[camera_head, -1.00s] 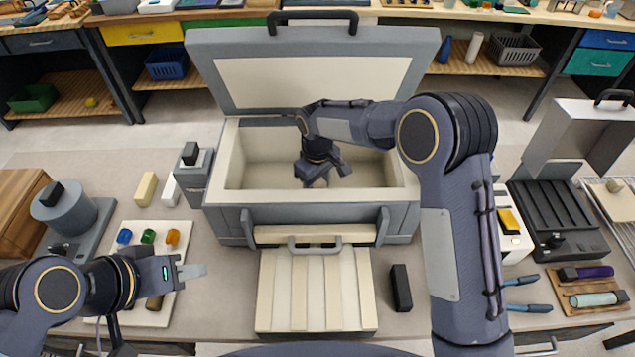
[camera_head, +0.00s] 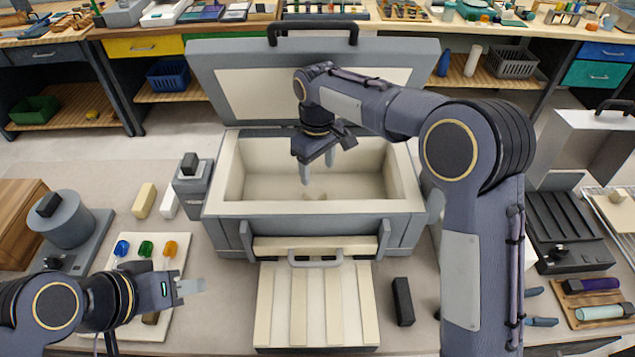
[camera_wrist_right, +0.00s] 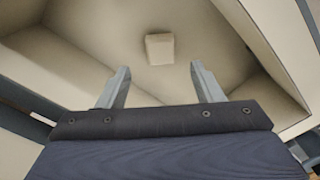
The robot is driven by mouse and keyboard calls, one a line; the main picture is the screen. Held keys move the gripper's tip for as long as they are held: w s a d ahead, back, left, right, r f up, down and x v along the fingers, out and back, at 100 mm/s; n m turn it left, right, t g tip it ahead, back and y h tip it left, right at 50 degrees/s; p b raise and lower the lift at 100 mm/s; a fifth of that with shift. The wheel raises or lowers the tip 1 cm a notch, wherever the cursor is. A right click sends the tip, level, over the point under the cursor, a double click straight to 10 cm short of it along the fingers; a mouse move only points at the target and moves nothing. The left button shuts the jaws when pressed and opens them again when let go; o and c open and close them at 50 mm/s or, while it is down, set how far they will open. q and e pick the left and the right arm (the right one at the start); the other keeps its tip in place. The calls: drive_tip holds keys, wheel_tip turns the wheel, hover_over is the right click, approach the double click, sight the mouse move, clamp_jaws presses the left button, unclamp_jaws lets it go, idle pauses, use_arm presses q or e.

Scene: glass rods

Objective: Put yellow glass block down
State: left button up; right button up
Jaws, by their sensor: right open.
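My right gripper (camera_head: 320,170) points down into the open grey box with a cream lining (camera_head: 320,207). Its fingers are apart and empty in the right wrist view (camera_wrist_right: 159,78). A small pale block (camera_wrist_right: 159,49) lies on the box floor beyond the fingertips, not touching them. It looks cream in this light; I cannot tell for sure that it is the yellow glass block.
The box lid (camera_head: 315,80) stands open behind. Blue (camera_head: 121,248), green (camera_head: 146,249) and orange (camera_head: 170,249) glass pieces sit on the white tray (camera_head: 178,262). A pale yellow bar (camera_head: 144,200) lies left of the box. A black block (camera_head: 403,301) lies in front, on the right.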

drive_tip(key=shift+r, duration=1.05)
drive_tip(key=s+d+r+m+t+y, duration=0.1)
drive_tip(key=s+d+r+m, duration=0.1)
drive_tip(key=s+d+r, duration=0.4)
drive_tip(key=s+d+r+m+t+y, duration=0.15)
drive_tip(key=s+d, duration=0.25)
drive_tip(key=d, duration=0.4)
drive_tip(key=s+d+f+m+t, duration=0.1)
drive_tip(key=s+d+f+m, duration=0.1)
drive_tip(key=s, duration=0.8)
drive_tip(key=s+d+f+m+t+y, duration=0.1)
drive_tip(key=s+m, duration=0.4)
drive_tip(key=s, duration=0.5)
wheel_tip(320, 180, down, 2)
drive_tip(key=d+t, duration=0.1)
drive_tip(key=d, duration=0.1)
drive_tip(key=shift+s+d+f, duration=0.15)
drive_tip(key=shift+d, duration=0.2)
drive_tip(key=shift+c, duration=0.3)
